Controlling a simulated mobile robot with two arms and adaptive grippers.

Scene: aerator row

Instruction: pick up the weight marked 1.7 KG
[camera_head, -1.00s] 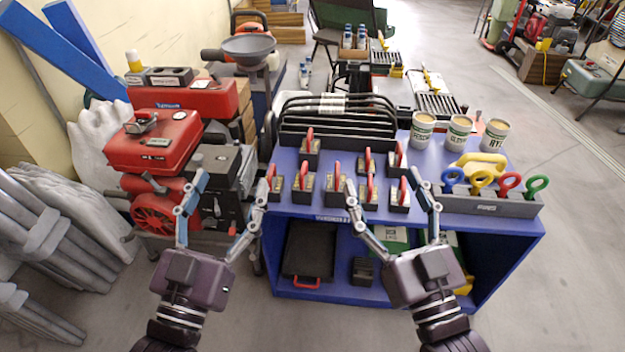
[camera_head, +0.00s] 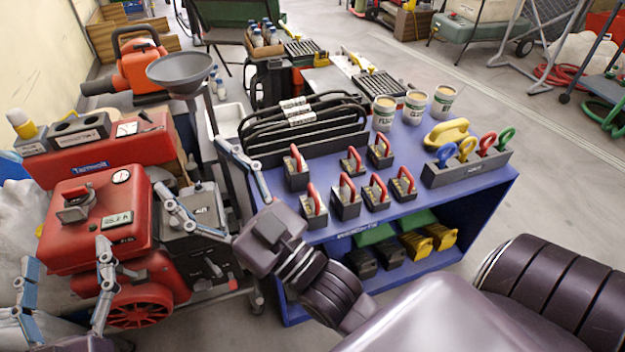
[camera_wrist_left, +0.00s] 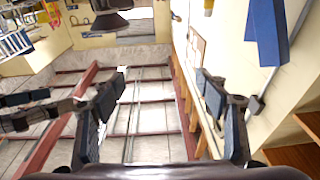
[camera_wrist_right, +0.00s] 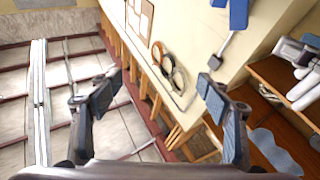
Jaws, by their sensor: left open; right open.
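Several black block weights with red handles stand in two rows on the blue table (camera_head: 470,190). The back row has a larger one (camera_head: 296,178) at the left and two smaller ones (camera_head: 351,163) (camera_head: 380,152). The front row runs from a left one (camera_head: 314,207) to a right one (camera_head: 404,188). Their markings are too small to read, so I cannot tell which is 1.7 KG. My right gripper (camera_head: 191,166) is open and empty, left of the weights. My left gripper (camera_head: 62,252) is open and empty at the lower left, before the red machine. Both wrist views show no weights.
A black rack (camera_head: 300,140) stands behind the weights, with several cups (camera_head: 415,105) to its right. A red machine (camera_head: 95,220) and a funnel (camera_head: 182,72) stand left.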

